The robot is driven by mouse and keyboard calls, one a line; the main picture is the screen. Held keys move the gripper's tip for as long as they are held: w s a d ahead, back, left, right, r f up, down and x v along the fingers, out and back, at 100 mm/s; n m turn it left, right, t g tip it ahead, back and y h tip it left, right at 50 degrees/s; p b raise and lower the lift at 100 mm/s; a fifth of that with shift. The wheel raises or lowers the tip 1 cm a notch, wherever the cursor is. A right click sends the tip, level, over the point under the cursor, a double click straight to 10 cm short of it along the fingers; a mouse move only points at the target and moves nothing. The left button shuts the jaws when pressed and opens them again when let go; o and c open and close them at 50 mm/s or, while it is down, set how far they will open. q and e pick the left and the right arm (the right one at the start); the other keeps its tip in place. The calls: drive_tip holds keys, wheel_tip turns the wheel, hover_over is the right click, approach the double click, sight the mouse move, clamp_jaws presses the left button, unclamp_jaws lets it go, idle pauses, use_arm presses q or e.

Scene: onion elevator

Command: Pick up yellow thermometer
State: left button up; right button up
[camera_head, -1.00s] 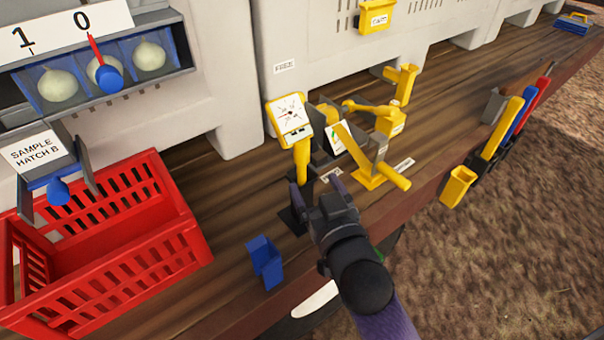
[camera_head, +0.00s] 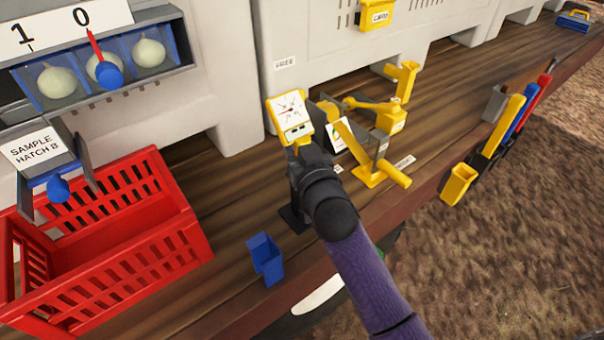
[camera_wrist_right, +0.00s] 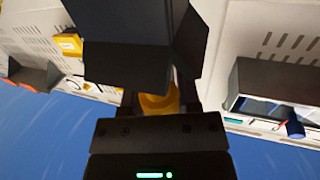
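The yellow thermometer (camera_head: 290,112) has a square white dial with a yellow rim and stands upright above a dark base plate on the wooden bench. My right gripper (camera_head: 302,160) is at its handle, just below the dial. The hand hides the handle and most of the fingers in the head view. In the right wrist view a rounded yellow part (camera_wrist_right: 158,103) shows between dark gripper parts. I cannot tell whether the fingers are closed on it. My left gripper is in neither current view.
A yellow lever device (camera_head: 375,150) stands close to the right of the thermometer. A red crate (camera_head: 180,205) is at the left, with a small blue holder (camera_head: 265,258) at the bench's front. Coloured tools in holders (camera_head: 500,130) line the right edge.

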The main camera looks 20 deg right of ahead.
clamp_jaws()
drive_tip(key=shift+r, duration=0.15)
